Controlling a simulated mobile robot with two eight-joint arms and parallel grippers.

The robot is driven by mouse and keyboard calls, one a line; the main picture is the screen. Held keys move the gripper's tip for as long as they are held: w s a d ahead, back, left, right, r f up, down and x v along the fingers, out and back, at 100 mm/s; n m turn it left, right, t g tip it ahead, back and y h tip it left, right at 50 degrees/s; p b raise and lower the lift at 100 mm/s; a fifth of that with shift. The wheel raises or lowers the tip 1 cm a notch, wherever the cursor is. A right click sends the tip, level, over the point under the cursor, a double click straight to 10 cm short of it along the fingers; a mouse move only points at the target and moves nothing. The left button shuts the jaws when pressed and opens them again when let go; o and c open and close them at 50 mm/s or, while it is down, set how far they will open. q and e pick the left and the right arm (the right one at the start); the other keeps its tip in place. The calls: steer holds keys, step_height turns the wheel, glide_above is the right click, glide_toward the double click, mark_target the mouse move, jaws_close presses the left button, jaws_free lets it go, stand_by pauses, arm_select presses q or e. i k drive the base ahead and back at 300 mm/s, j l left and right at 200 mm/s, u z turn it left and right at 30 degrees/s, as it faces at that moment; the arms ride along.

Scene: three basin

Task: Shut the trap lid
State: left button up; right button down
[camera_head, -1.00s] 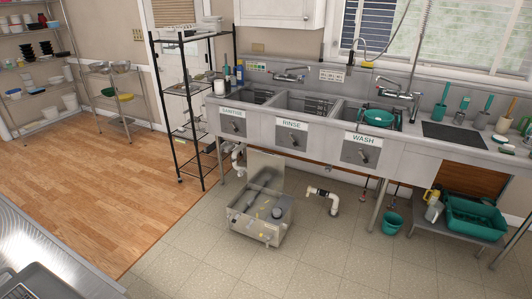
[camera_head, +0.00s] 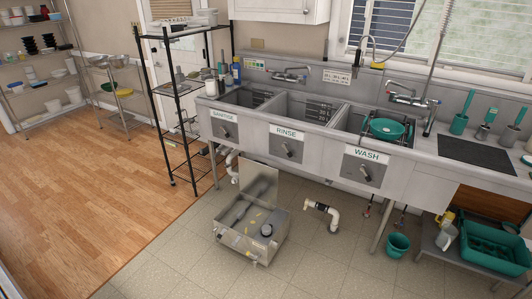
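The grease trap (camera_head: 250,235) is an open metal box on the tiled floor in front of the three-basin sink, with fittings and small yellow bits inside. Its lid (camera_head: 258,181) stands raised at the back edge, roughly upright. Neither of my grippers shows in the head view, so their distance from the lid cannot be told.
The sink (camera_head: 290,139) stands behind the trap. A white pipe elbow (camera_head: 328,213) is to its right, then a green bucket (camera_head: 397,245) and a low table with a green tub (camera_head: 490,245). A black wire rack (camera_head: 180,120) stands at left. Floor in front is clear.

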mark_target(258, 181)
steer(key=i+j, duration=0.15)
steer(key=i, duration=0.55)
steer(key=i+j, duration=0.1)
steer(key=i, duration=0.6)
steer(key=i+j, duration=0.65)
steer(key=j, duration=0.15)
steer(key=i+j, duration=0.7)
steer(key=j+u, duration=0.05)
steer(key=j, duration=0.05)
